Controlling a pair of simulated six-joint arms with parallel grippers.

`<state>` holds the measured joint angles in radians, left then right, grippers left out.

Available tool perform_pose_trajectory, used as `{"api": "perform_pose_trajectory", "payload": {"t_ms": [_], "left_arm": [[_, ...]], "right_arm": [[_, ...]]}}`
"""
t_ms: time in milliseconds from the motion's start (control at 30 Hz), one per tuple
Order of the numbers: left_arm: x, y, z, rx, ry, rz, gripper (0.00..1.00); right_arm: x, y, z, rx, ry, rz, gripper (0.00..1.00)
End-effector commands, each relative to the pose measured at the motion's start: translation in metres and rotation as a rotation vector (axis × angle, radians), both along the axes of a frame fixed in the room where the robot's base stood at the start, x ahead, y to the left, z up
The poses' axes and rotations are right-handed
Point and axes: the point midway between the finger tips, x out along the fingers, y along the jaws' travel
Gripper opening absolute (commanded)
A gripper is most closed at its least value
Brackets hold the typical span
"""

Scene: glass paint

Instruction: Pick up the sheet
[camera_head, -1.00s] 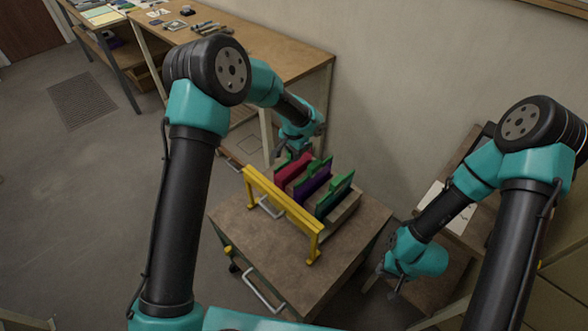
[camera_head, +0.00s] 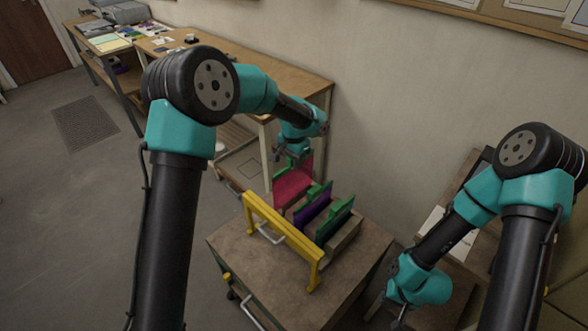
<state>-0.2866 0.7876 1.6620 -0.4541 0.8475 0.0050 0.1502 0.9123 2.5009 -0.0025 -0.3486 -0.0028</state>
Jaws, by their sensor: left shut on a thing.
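A purple sheet (camera_head: 311,209) and a dark green sheet (camera_head: 333,224) with green top edges stand in the wooden slots (camera_head: 345,237).
A yellow bar frame (camera_head: 283,238) stands along the cart's front left side. The cart top (camera_head: 245,257) is clear in front of it. A long workbench (camera_head: 270,72) with small items runs behind, along the wall. A side table (camera_head: 440,216) holding paper stands right.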

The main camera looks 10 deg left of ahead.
Motion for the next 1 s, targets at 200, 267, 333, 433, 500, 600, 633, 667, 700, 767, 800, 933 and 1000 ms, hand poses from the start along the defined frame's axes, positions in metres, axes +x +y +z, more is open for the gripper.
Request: {"api": "perform_pose_trajectory", "payload": {"t_ms": [200,267,333,433,500,600,633,667,700,767,800,933,1000], "left_arm": [[0.0003,0.0001,0.0134,0.000,-0.002,-0.001,0.00],[0.0003,0.0001,0.0135,0.000,-0.001,-0.001,0.00],[0.0003,0.0001,0.0134,0.000,-0.001,-0.001,0.00],[0.0003,0.0001,0.0132,0.000,-0.001,-0.001,0.00],[0.0002,0.0002,0.0131,0.000,-0.001,-0.001,0.00],[0.0002,0.0002,0.0130,0.000,-0.001,0.000,0.00],[0.0002,0.0002,0.0130,0.000,-0.001,0.000,0.00],[0.0002,0.0002,0.0130,0.000,-0.001,0.000,0.00],[0.0002,0.0002,0.0130,0.000,-0.001,0.000,0.00],[0.0002,0.0002,0.0130,0.000,-0.001,0.000,0.00],[0.0002,0.0002,0.0130,0.000,-0.001,0.000,0.00],[0.0002,0.0002,0.0129,0.000,-0.001,0.000,0.00],[0.0002,0.0002,0.0129,0.000,-0.001,0.000,0.00]], "right_arm": [[0.0000,0.0000,0.0000,0.000,0.000,0.000,0.22],[0.0000,0.0000,0.0000,0.000,0.000,0.000,0.22],[0.0000,0.0000,0.0000,0.000,0.000,0.000,0.22],[0.0000,0.0000,0.0000,0.000,0.000,0.000,0.22],[0.0000,0.0000,0.0000,0.000,0.000,0.000,0.22],[0.0000,0.0000,0.0000,0.000,0.000,0.000,0.22],[0.0000,0.0000,0.0000,0.000,0.000,0.000,0.22],[0.0000,0.0000,0.0000,0.000,0.000,0.000,0.22],[0.0000,0.0000,0.0000,0.000,0.000,0.000,0.22],[0.0000,0.0000,0.0000,0.000,0.000,0.000,0.22],[0.0000,0.0000,0.0000,0.000,0.000,0.000,0.22],[0.0000,0.0000,0.0000,0.000,0.000,0.000,0.22],[0.0000,0.0000,0.0000,0.000,0.000,0.000,0.22]]}}
